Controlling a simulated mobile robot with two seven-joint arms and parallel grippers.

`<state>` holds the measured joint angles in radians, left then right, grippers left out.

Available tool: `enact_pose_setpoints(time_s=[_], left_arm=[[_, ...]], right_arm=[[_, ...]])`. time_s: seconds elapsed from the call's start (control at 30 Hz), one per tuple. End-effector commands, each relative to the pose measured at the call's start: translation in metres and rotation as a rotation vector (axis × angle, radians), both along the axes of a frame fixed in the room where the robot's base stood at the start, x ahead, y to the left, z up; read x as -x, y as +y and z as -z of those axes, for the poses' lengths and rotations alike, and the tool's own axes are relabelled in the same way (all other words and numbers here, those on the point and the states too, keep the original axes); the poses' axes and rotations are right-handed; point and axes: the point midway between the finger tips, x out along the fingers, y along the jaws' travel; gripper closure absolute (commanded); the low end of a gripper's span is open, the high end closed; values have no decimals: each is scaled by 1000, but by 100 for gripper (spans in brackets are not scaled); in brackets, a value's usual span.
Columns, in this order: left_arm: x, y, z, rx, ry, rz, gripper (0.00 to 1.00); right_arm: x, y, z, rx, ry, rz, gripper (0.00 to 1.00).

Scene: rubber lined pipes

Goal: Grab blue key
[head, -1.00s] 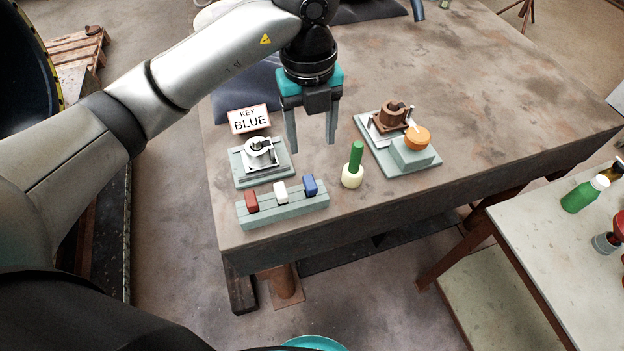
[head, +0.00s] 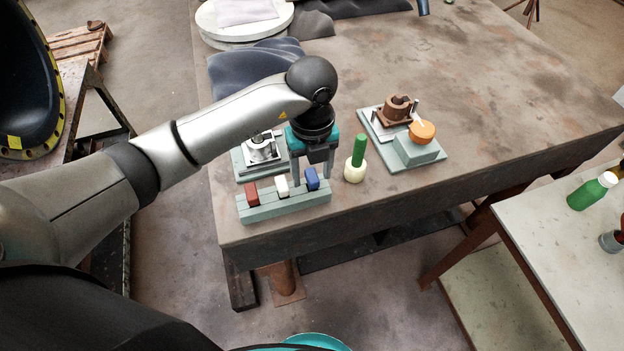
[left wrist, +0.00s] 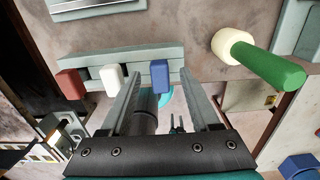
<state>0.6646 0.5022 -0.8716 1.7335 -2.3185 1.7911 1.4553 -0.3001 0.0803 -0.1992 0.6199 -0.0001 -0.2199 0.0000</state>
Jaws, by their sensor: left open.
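The blue key (head: 312,178) stands upright at the right end of a grey-green rack (head: 285,206), beside a white key (head: 282,185) and a red key (head: 252,194). My left gripper (head: 312,182) is open over the right part of the rack, pointing down. In the left wrist view the blue key (left wrist: 160,75) shows between the two spread fingers (left wrist: 160,80), nearer the middle than the white key (left wrist: 111,77), which is beside the left finger. Whether a finger touches the blue key cannot be told. My right gripper is not in view.
A green-handled tool with a cream base (head: 356,165) stands just right of the rack. A fixture with an orange knob (head: 422,132) is further right, and a metal fixture (head: 262,150) is behind the rack. The table's front edge is close to the rack.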

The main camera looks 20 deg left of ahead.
Motion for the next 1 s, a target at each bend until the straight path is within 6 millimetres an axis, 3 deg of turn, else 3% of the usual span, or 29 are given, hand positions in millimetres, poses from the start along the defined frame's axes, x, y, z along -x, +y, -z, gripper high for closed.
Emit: enact_pose_setpoints(time_s=[0.13,0.4,0.9,1.0], left_arm=[[0,0,17,1,0,1,38],[0,0,19,1,-1,1,39],[0,0,18,1,-1,1,95],[0,0,18,1,-1,0,100]], right_arm=[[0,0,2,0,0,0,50],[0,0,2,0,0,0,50],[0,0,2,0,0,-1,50],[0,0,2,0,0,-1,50]])
